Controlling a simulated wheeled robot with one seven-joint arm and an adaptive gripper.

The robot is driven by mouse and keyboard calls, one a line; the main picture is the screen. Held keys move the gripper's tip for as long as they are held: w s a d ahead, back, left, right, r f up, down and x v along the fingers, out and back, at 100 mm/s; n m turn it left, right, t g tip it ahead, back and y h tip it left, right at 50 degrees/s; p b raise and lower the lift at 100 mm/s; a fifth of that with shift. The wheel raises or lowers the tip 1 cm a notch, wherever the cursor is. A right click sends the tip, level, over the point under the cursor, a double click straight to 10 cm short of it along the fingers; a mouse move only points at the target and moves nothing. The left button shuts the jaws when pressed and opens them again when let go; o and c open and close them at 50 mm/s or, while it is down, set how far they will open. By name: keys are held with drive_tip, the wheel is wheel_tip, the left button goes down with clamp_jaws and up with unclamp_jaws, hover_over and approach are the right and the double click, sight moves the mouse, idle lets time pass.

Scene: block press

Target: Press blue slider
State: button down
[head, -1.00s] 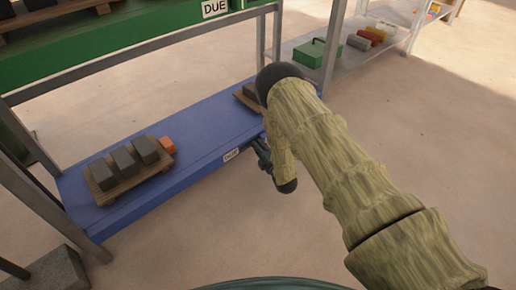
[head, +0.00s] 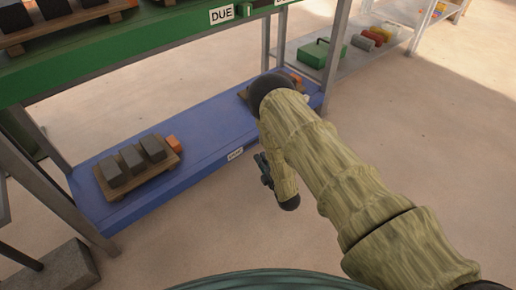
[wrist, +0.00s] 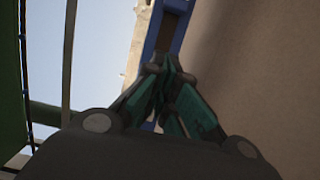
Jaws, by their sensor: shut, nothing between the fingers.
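The blue shelf (head: 205,140) is the lower board of a rack on the left in the head view, with a small white label on its front edge. I cannot make out a separate blue slider on it. A wooden tray (head: 165,174) with three dark grey blocks and an orange block (head: 174,143) beside them sits on its left part. My gripper (head: 262,165) is shut and empty, in front of the shelf's front edge and apart from it. In the wrist view its fingers (wrist: 165,70) are closed together, with a strip of blue shelf (wrist: 152,40) beyond them.
A second tray, with an orange block (head: 296,78), is partly hidden behind my arm at the shelf's right end. A green upper shelf (head: 150,45) with a DUE label overhangs. A green toolbox (head: 314,53) stands farther back. The floor to the right is clear.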

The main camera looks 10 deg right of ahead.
drive_tip(key=shift+p+v, duration=0.6)
drive_tip(key=shift+v, duration=1.45)
drive_tip(key=s+d+f+m+g+h, duration=0.1)
drive_tip(key=s+d+f+m+g, duration=0.1)
drive_tip(key=s+m+g, duration=0.3)
drive_tip(key=s+d+f+m+h+p, duration=0.1)
drive_tip(key=s+d+m+h, duration=0.1)
drive_tip(key=s, duration=0.4)
drive_tip(key=s+d+f+m+g+h, duration=0.1)
drive_tip(key=s+d+f+m+g, duration=0.1)
drive_tip(key=s+d+m+g, duration=0.3)
drive_tip(key=s+a+r+m+g, duration=0.1)
drive_tip(key=s+r+m+g, duration=0.15)
drive_tip(key=s, duration=0.75)
drive_tip(key=s+a+r+m+g+p, duration=0.15)
drive_tip(key=s+m, duration=0.25)
drive_tip(key=s, duration=0.5)
drive_tip(key=s+a+r+m+g, duration=0.2)
drive_tip(key=s+m+g, duration=0.1)
drive_tip(key=s, duration=0.7)
wheel_tip(320, 180, up, 38)
drive_tip(key=p, duration=3.7)
drive_tip(key=shift+w+r+h+p, duration=0.2)
drive_tip(key=shift+r+h+p, duration=0.1)
drive_tip(key=shift+p, duration=0.1)
drive_tip(key=shift+d, duration=0.1)
